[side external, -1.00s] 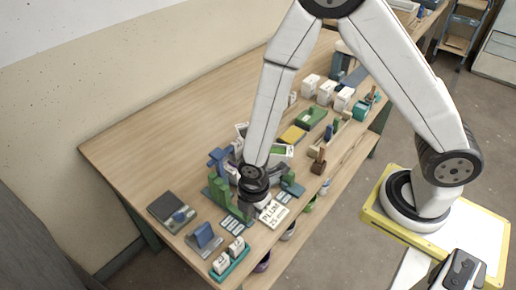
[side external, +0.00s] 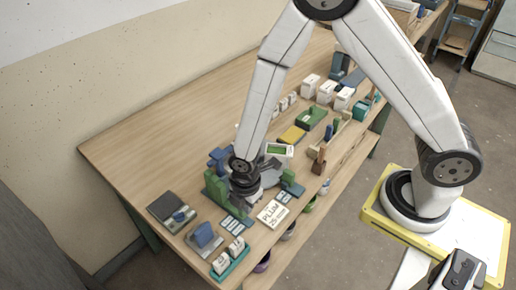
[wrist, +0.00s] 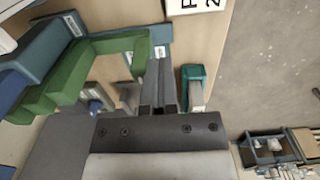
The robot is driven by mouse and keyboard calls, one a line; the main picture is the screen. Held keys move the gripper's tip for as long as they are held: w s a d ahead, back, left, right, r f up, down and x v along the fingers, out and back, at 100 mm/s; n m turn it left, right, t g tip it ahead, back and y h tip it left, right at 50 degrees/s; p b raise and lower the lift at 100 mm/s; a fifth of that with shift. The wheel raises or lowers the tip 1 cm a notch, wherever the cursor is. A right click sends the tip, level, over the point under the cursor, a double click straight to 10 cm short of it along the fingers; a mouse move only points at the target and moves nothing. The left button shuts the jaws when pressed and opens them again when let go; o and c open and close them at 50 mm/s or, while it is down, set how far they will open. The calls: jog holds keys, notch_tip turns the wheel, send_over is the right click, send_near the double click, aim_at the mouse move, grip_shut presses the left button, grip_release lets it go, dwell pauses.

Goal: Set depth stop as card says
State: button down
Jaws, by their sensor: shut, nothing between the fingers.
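The cream card (side external: 272,213) lies near the table's front edge. It reads "PLUM" with a smaller line that looks like "25 mm"; only its corner shows in the wrist view (wrist: 195,5). A green and blue fixture (side external: 213,187), perhaps the depth stop, stands left of my wrist. In the wrist view its green frame (wrist: 70,75) is left of my gripper (wrist: 158,78), with a small blue-and-grey knob (wrist: 93,105) inside the frame. My gripper is shut and empty, pointing down beside the green frame. In the side view my wrist hides the fingertips and part of the fixture.
Blue-grey labelled plates (side external: 236,224) lie beside the card. A teal tray (side external: 231,260) with white blocks stands at the near corner. A grey block with a blue part (side external: 203,237) is close by. Several small items crowd the table behind; its left back is clear.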

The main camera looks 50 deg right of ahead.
notch_tip(320, 180, up, 7)
jog(key=shift+s, duration=0.3)
dwell(0.8)
jog(key=s+d+r+m+t, duration=0.1)
jog(key=d+r+m, duration=0.3)
jog(key=m, duration=0.5)
jog(key=s+d+r+m+t, duration=0.1)
jog(key=d+r+m, duration=0.3)
jog(key=d+m, duration=0.5)
jog(key=shift+s+d+r+t, duration=0.3)
jog(key=shift+s, duration=0.05)
